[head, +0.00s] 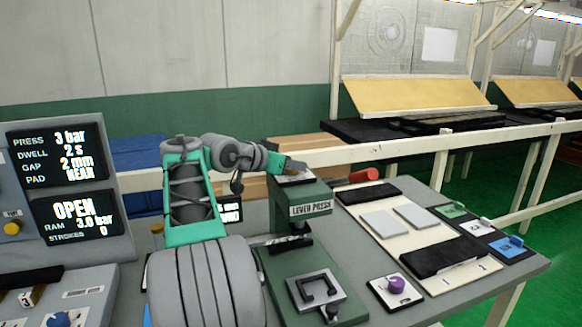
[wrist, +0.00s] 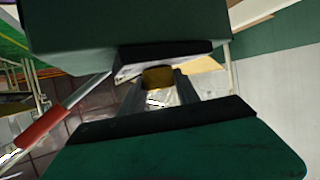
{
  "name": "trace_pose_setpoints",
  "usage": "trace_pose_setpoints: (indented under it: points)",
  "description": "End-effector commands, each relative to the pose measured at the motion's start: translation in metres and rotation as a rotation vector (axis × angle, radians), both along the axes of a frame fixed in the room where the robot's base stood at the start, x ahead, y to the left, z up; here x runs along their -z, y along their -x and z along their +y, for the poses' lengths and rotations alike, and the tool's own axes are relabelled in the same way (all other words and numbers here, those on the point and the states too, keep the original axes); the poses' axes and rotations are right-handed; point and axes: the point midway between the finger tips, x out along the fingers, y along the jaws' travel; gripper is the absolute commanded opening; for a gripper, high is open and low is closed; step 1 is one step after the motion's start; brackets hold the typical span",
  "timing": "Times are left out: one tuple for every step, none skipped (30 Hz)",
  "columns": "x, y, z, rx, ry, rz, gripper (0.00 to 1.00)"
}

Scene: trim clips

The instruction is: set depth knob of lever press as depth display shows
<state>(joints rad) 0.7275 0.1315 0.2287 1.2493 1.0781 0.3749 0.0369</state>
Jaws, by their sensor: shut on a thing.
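The green lever press (head: 310,209) stands on the grey bench, with its name on a white label. My gripper (head: 293,166) is at the top of the press head in the head view. In the wrist view my gripper (wrist: 160,88) has its two dark fingers on either side of a brass-coloured knob (wrist: 158,76), shut on it. The knob is hidden in the head view, and its setting cannot be read. A small black display (head: 230,211) shows partly behind my arm; "mm" is legible, but its number is hidden.
The press's red lever handle (head: 363,175) sticks out to the right; it also shows in the wrist view (wrist: 42,129). A purple knob (head: 396,284) sits on a plate at the bench's front right. A panel with lit screens (head: 70,155) stands at left.

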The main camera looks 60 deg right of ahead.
Motion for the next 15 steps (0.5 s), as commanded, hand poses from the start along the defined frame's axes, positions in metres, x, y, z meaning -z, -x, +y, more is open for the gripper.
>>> trace_pose_setpoints:
  points:
    - [0.004, 0.001, 0.0002, -0.015, 0.001, -0.002, 0.0]
    - [0.0042, 0.0015, 0.0004, -0.027, 0.002, -0.002, 0.0]
    - [0.0053, 0.0013, 0.0005, -0.048, 0.002, -0.002, 0.0]
    - [0.0059, 0.0017, 0.0006, -0.064, 0.002, -0.002, 0.0]
    - [0.0063, 0.0023, 0.0005, -0.08, 0.002, -0.003, 0.0]
    - [0.0068, 0.0027, 0.0005, -0.106, 0.003, -0.003, 0.0]
    - [0.007, 0.0027, 0.0005, -0.128, 0.004, -0.002, 0.0]
    - [0.0076, 0.0031, 0.0004, -0.149, 0.004, -0.003, 0.0]
    - [0.0085, 0.0034, 0.0005, -0.18, 0.003, -0.003, 0.0]
    - [0.0084, 0.0037, 0.0005, -0.206, 0.004, -0.002, 0.0]
    - [0.0085, 0.0039, 0.0003, -0.232, 0.005, -0.002, 0.0]
    - [0.0086, 0.0047, 0.0004, -0.265, 0.004, -0.003, 0.0]
    - [0.0088, 0.0043, 0.0002, -0.293, 0.004, -0.002, 0.0]
    - [0.0086, 0.0053, 0.0, -0.318, 0.004, -0.001, 0.0]
    - [0.0085, 0.0056, -0.0001, -0.355, 0.003, 0.0, 0.0]
